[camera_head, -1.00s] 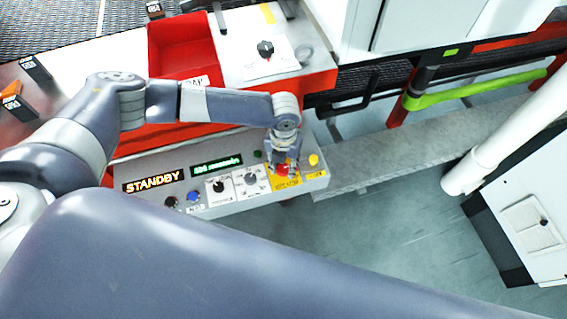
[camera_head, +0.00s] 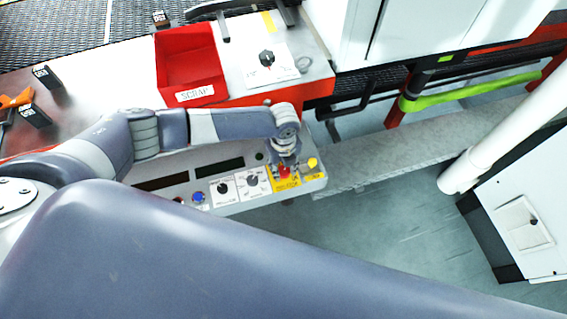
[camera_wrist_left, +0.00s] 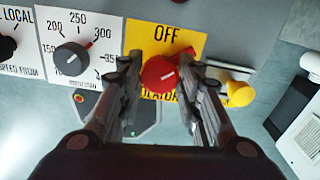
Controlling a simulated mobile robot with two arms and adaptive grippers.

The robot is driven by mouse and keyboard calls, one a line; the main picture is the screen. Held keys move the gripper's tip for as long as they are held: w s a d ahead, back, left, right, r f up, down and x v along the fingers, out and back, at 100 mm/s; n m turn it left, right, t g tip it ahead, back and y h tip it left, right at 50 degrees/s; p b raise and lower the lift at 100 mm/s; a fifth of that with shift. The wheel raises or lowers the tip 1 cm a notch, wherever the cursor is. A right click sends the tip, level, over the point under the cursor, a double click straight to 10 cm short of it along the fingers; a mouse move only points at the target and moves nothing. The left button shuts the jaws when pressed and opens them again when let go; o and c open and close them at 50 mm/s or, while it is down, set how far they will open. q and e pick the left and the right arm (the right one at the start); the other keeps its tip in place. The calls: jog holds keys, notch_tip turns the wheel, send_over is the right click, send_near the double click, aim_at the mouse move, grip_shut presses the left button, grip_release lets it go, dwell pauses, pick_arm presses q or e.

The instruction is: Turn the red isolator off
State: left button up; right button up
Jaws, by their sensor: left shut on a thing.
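The red isolator (camera_wrist_left: 160,74) is a round knob on a yellow plate (camera_wrist_left: 183,42) marked "OFF" at its top. Its white mark points up and to the right, as does a red part beside it. My left gripper (camera_wrist_left: 162,76) has one finger on each side of the knob and is shut on it. In the head view the left gripper (camera_head: 284,165) comes down from above onto the red isolator (camera_head: 284,173), which it partly hides. The lower label is partly covered. My right gripper does not show.
The control panel (camera_head: 225,204) has a grey dial (camera_wrist_left: 72,58) left of the isolator and a yellow knob (camera_wrist_left: 240,93) right of it. Two dark displays (camera_head: 219,168) sit to the left. A red scrap bin (camera_head: 187,62) stands behind. My arm crosses the foreground.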

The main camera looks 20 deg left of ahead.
aim_at(283, 170)
pick_arm(q)
jog(key=n+p, duration=0.3)
jog(key=n, duration=0.2)
jog(key=shift+s+r+n, duration=0.1)
jog(key=shift+n, duration=0.2)
jog(key=shift+n+p, duration=1)
jog(key=shift+n, duration=1.1)
jog(key=o, duration=1.1)
jog(key=shift+c, duration=0.2)
notch_tip(283, 170, up, 12)
